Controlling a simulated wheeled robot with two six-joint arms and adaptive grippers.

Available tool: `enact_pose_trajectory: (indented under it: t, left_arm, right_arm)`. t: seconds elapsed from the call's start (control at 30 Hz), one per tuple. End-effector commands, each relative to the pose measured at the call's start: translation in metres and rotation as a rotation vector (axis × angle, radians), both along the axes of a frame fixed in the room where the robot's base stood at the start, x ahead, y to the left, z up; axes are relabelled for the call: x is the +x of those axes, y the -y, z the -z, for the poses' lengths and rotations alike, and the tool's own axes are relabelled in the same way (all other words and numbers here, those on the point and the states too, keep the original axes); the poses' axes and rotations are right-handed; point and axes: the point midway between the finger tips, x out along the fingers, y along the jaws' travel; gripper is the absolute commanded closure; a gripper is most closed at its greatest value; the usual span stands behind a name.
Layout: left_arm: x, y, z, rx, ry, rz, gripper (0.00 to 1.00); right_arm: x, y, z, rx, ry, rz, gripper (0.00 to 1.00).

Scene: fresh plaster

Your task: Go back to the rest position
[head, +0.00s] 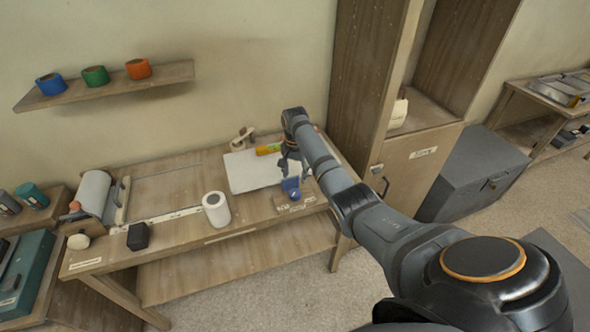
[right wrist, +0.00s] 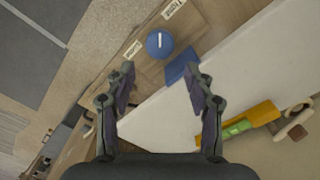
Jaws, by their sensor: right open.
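My right gripper (head: 291,164) is over the right part of the wooden workbench (head: 240,215), above a white sheet or board (head: 247,174). In the right wrist view its two fingers (right wrist: 160,98) stand wide apart with nothing between them. A blue round knob-like thing (right wrist: 160,44) lies beyond the fingertips, and a blue block (right wrist: 182,68) sits at the edge of the white board (right wrist: 245,80), near the right finger. My left gripper does not show in the head view.
A white roll (head: 216,210) and a black block (head: 138,236) stand on the bench. A yellow-orange tool (head: 268,149) lies on the board's far edge. A tall wooden cabinet (head: 362,80) rises right of the bench. A shelf (head: 120,87) with blue, green and orange rolls hangs above.

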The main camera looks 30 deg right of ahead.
Motion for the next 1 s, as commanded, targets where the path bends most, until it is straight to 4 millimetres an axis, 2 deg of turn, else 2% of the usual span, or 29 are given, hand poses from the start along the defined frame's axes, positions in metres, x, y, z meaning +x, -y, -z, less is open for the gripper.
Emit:
enact_pose_trajectory:
  t: [0.1,0.2,0.73,0.87,0.97,1.0]
  left_arm:
    - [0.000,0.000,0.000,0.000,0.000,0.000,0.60]
    - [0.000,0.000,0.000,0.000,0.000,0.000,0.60]
    - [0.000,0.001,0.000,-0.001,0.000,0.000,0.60]
    - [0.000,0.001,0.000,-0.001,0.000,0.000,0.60]
    - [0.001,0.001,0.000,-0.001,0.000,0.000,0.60]
    - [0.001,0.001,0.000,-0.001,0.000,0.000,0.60]
  right_arm:
    - [0.000,0.000,-0.017,0.000,0.001,0.000,0.46]
    - [0.000,0.001,-0.023,-0.001,0.001,0.000,0.46]
    - [0.000,0.000,-0.024,0.000,0.000,-0.001,0.46]
    - [-0.012,-0.008,-0.006,-0.022,0.007,-0.070,0.46]
    - [-0.039,-0.024,0.027,-0.065,0.030,-0.224,0.46]
    - [-0.056,-0.034,0.040,-0.083,0.043,-0.306,0.46]
